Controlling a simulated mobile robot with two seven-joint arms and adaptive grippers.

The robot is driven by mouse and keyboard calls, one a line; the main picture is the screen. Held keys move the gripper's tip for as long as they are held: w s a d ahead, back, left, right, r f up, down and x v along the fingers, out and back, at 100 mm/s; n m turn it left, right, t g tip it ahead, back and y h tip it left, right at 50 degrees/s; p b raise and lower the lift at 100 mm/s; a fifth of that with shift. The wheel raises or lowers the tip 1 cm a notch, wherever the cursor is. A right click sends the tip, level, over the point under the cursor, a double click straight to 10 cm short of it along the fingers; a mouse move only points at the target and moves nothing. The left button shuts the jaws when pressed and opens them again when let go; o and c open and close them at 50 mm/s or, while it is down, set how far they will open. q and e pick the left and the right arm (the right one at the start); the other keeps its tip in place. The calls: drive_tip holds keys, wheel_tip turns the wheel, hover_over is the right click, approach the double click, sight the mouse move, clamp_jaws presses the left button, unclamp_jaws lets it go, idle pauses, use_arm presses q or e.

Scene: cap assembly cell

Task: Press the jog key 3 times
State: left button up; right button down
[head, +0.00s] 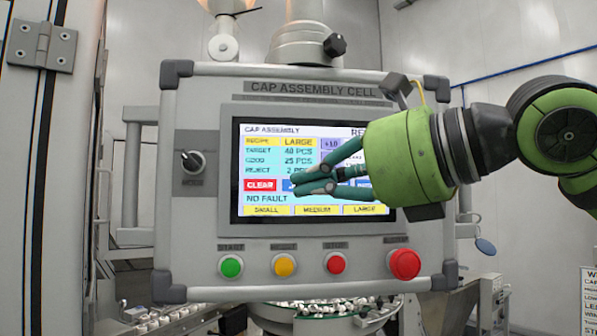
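The control panel (194,233) has a lit touchscreen (262,212) reading "CAP ASSEMBLY". A row of screen keys starts with a red CLEAR key (260,185). Blue keys beside it are mostly covered by my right gripper (294,185), so their labels cannot be read and I cannot pick out the jog key. My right gripper comes in from the right with its teal fingers converging, tips close together and empty, in front of the blue key just right of CLEAR. I cannot tell whether the tips touch the screen. My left gripper is out of view.
Below the screen are a green button (231,266), a yellow button (284,265), a red button (335,263) and a large red mushroom button (404,264). A selector switch (192,161) is left of the screen. A bowl of caps (322,306) sits underneath.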

sight(283, 189)
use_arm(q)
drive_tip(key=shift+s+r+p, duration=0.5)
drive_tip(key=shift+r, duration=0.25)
use_arm(e)
drive_tip(key=w, duration=0.3)
drive_tip(key=shift+w+a, duration=0.2)
drive_tip(key=shift+a, duration=0.1)
drive_tip(key=shift+w, duration=0.1)
idle(0.5)
drive_tip(key=shift+w, duration=0.3)
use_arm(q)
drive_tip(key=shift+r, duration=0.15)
use_arm(e)
drive_tip(key=shift+w, duration=0.25)
drive_tip(key=shift+s, duration=0.1)
idle(0.5)
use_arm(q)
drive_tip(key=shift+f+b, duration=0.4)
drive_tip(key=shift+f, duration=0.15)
use_arm(e)
drive_tip(key=shift+s, duration=0.6)
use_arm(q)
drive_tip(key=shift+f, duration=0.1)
